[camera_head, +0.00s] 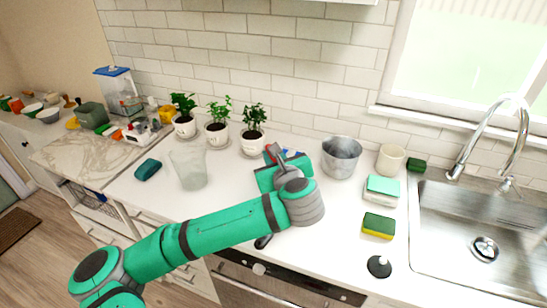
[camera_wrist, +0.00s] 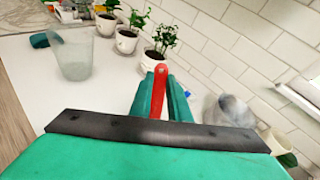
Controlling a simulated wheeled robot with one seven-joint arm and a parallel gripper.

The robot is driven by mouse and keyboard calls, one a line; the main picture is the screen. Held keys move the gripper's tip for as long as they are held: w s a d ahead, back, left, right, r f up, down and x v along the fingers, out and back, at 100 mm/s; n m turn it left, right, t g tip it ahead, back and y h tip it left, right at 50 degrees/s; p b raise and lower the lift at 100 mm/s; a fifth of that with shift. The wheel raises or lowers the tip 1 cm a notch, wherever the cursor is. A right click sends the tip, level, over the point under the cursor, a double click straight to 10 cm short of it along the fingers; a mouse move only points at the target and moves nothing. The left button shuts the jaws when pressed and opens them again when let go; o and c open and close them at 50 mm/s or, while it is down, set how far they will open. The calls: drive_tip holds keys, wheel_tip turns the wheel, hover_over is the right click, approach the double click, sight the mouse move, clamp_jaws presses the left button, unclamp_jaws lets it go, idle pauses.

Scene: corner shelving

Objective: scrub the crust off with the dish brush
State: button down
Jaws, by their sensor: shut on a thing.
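My gripper (camera_wrist: 160,98) is shut on a red handle with a small hole near its end, which looks like the dish brush (camera_wrist: 158,90). In the wrist view the handle stands up between the two green fingers. In the head view my gripper (camera_head: 279,160) is over the back middle of the white counter, with a bit of red (camera_head: 269,150) beside it. A small blue patch (camera_head: 292,153) shows just behind it; I cannot tell what it belongs to. The brush head is hidden by my gripper. I cannot make out the crust in either view.
A clear glass vessel (camera_head: 190,168) and potted plants (camera_head: 253,130) stand left of my gripper. A metal bucket (camera_head: 341,157), cream cup (camera_head: 390,160), sponges (camera_head: 378,225) and a black disc with a white knob (camera_head: 379,266) are right, before the sink (camera_head: 480,240). The front middle counter is clear.

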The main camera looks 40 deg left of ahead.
drive_tip(key=w+a, duration=0.1)
drive_tip(key=w, duration=0.6)
idle(0.6)
drive_tip(key=shift+a, duration=0.15)
wheel_tip(320, 180, up, 7)
idle(0.9)
idle(0.5)
drive_tip(key=shift+r, duration=0.1)
